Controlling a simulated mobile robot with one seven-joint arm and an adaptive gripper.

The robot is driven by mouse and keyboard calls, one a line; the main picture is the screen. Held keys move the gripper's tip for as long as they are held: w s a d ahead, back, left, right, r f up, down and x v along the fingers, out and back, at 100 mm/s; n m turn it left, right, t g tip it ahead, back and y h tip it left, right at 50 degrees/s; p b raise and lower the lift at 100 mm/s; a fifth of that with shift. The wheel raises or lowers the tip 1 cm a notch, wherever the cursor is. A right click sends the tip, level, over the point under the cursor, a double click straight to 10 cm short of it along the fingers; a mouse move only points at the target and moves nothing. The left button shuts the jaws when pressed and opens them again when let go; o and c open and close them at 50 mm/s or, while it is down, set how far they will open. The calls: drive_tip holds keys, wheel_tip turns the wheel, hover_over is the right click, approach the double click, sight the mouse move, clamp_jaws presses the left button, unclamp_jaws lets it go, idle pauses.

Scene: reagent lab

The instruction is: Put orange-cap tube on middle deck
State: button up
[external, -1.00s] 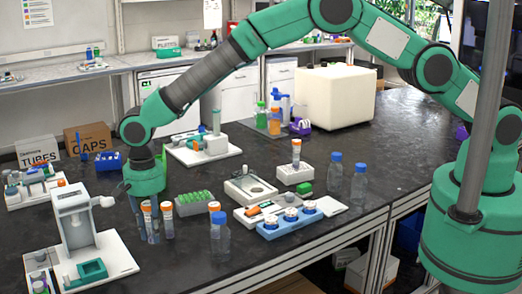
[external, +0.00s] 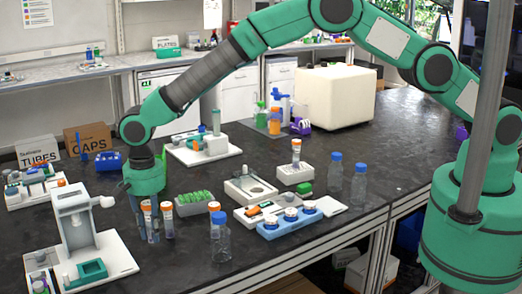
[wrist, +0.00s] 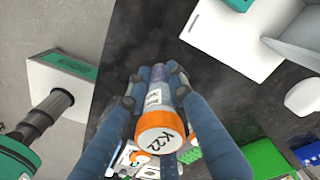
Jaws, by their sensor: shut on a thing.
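My gripper (external: 148,226) is low over the left part of the black bench, pointing down. It is shut on an orange-cap tube (external: 147,207). In the wrist view this tube's orange cap (wrist: 160,136) reads K22 and faces the camera, with the tube body between my fingers. A second orange-cap tube (external: 167,212) stands just right of my gripper. A third (external: 214,208) is partly hidden behind a blue-cap bottle. Another stands upright in a white block (external: 295,174). Several white boards are on the bench; I cannot tell which is the middle deck.
A white press-like stand (external: 76,222) is close left of my gripper. A rack of green-capped tubes (external: 194,206) and a clear blue-cap bottle (external: 221,243) are to the right. A blue tray (external: 290,228) lies farther right. The front bench near the bottle is mostly clear.

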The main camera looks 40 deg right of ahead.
sight(147, 202)
wheel_tip(147, 202, up, 5)
drive_tip(key=shift+r, duration=0.1)
drive_tip(key=w+d+m+b, duration=0.1)
drive_tip(key=w+d+m, duration=0.1)
drive_tip(key=w+d, duration=0.85)
drive_tip(key=w+d+r+m+b, duration=0.15)
drive_tip(key=w+d, duration=0.35)
drive_tip(key=d, duration=0.8)
drive_tip(key=w+d+m, duration=0.3)
drive_tip(key=w+d, duration=0.1)
drive_tip(key=d, duration=0.8)
drive_tip(key=w+d+r+m+b, duration=0.15)
drive_tip(key=w+d, duration=0.35)
drive_tip(key=d, duration=0.8)
drive_tip(key=s+d+f+m+b, duration=0.1)
drive_tip(key=s+d+m+b, duration=0.2)
drive_tip(key=d, duration=2.2)
drive_tip(key=s+d+f+m, duration=0.1)
drive_tip(key=s+d+m, duration=0.2)
drive_tip(key=s+d, duration=0.5)
drive_tip(key=s+d+f+m, duration=0.1)
drive_tip(key=s+d+m, duration=0.15)
drive_tip(key=d, duration=0.85)
drive_tip(key=f, duration=0.6)
drive_tip(key=s+f, duration=0.1)
drive_tip(key=f, duration=0.2)
drive_tip(key=shift+s+d+b, duration=0.1)
drive_tip(key=shift+d+b, duration=0.1)
drive_tip(key=shift+b, duration=0.1)
drive_tip(key=shift+f, duration=0.6)
